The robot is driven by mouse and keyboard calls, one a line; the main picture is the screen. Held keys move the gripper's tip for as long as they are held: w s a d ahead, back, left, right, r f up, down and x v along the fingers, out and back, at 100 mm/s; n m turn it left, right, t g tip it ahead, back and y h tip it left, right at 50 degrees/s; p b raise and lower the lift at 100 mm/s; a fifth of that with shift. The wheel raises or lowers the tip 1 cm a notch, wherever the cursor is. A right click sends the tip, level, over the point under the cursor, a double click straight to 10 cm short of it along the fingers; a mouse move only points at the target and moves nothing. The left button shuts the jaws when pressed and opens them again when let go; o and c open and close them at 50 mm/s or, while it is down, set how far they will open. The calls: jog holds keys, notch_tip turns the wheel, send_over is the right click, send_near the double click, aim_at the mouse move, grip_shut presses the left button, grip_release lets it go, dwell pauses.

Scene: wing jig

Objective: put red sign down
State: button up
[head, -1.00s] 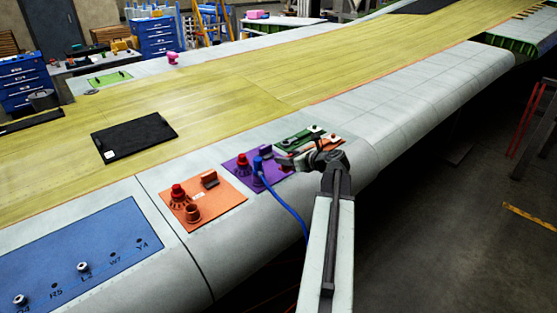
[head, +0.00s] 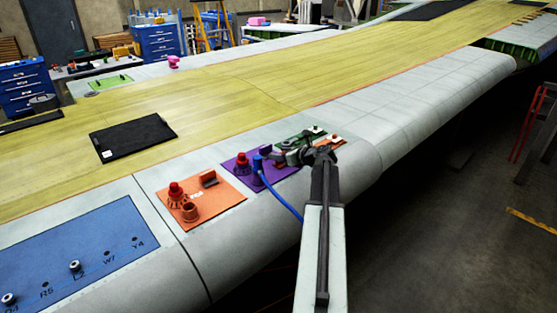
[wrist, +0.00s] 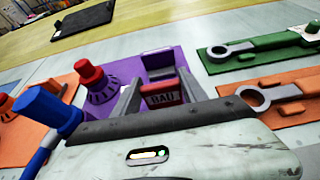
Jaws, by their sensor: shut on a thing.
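In the wrist view, a small red sign (wrist: 163,98) marked with "BAD" stands between the two fingers of my gripper (wrist: 162,90). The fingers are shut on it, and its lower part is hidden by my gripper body. Behind it is a purple panel (wrist: 176,55) with a purple block and a red-topped knob. In the head view, my gripper (head: 287,157) is low over the wing edge, by the right side of the purple panel (head: 239,160). The sign cannot be made out there.
A blue plug with a cable (head: 283,200) stands at the purple panel, left of my gripper. An orange panel (head: 228,197) lies farther left. Green and orange panels with wrenches (wrist: 245,75) lie to the right. A black pad (head: 150,130) lies on the yellow wing skin.

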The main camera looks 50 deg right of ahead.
jog(key=shift+f, duration=0.2)
jog(key=o, duration=1.3)
jog(key=shift+r, duration=0.1)
jog(key=shift+o, duration=0.2)
jog(key=shift+r, duration=0.1)
jog(key=shift+s+r, duration=0.15)
jog(key=shift+r, duration=0.1)
jog(key=p+v, duration=0.4)
jog(key=v, duration=0.7)
jog(key=shift+s+p, duration=0.35)
jog(key=shift+s, duration=0.05)
